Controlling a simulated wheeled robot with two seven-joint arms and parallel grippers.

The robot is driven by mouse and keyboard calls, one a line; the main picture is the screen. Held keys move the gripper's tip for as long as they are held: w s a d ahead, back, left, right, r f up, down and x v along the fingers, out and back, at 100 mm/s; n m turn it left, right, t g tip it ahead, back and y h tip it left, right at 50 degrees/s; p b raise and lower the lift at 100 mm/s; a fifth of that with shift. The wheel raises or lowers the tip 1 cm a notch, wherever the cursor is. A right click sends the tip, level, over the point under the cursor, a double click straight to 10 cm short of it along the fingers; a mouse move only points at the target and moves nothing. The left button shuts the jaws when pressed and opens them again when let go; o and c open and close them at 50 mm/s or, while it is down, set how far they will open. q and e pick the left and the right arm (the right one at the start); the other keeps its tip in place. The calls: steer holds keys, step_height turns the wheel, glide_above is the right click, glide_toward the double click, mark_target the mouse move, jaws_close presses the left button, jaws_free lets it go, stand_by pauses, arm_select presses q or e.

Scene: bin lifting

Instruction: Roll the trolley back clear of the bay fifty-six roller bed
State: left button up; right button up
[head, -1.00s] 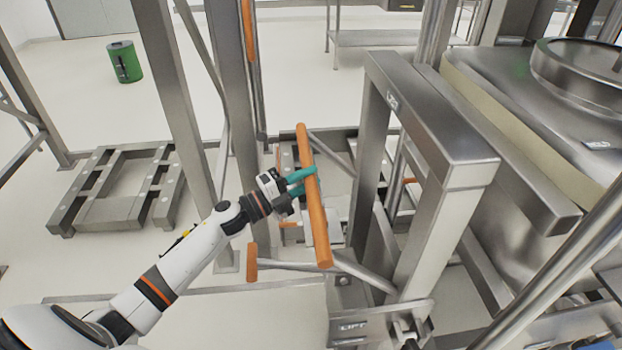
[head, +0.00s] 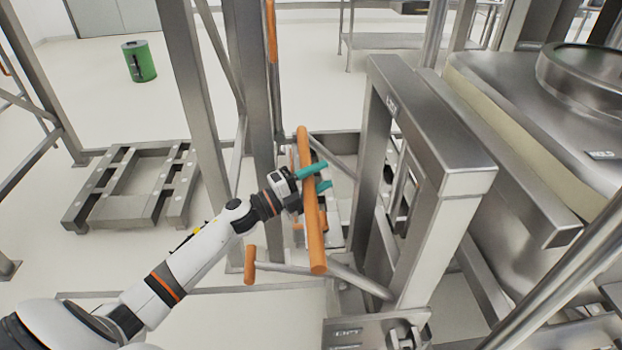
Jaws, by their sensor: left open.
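The trolley's steel frame (head: 440,130) stands right of centre in the head view. An orange handle bar (head: 313,225) is in front of my left gripper's wrist side, running lengthwise beside the frame. My left gripper (head: 322,176) is at the bar's middle with its teal fingers apart. One finger crosses over the bar and the other shows beyond its right side; the bar seems to lie between them, not clamped. The roller bed cannot be told for certain. My right gripper is out of view.
A steel bin with a round lid (head: 590,75) fills the right. Steel posts (head: 200,100) rise left of the handle. A low slatted steel stand (head: 130,190) is on the floor at left. A green waste bin (head: 140,62) stands behind it, with open floor around.

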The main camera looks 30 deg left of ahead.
arm_select(q)
steer(key=shift+s+a+f, duration=0.25)
steer(key=shift+a, duration=0.05)
steer(key=b+v, duration=0.2)
steer(key=v, duration=0.9)
steer(key=shift+s, duration=0.25)
steer(key=shift+r, duration=0.1)
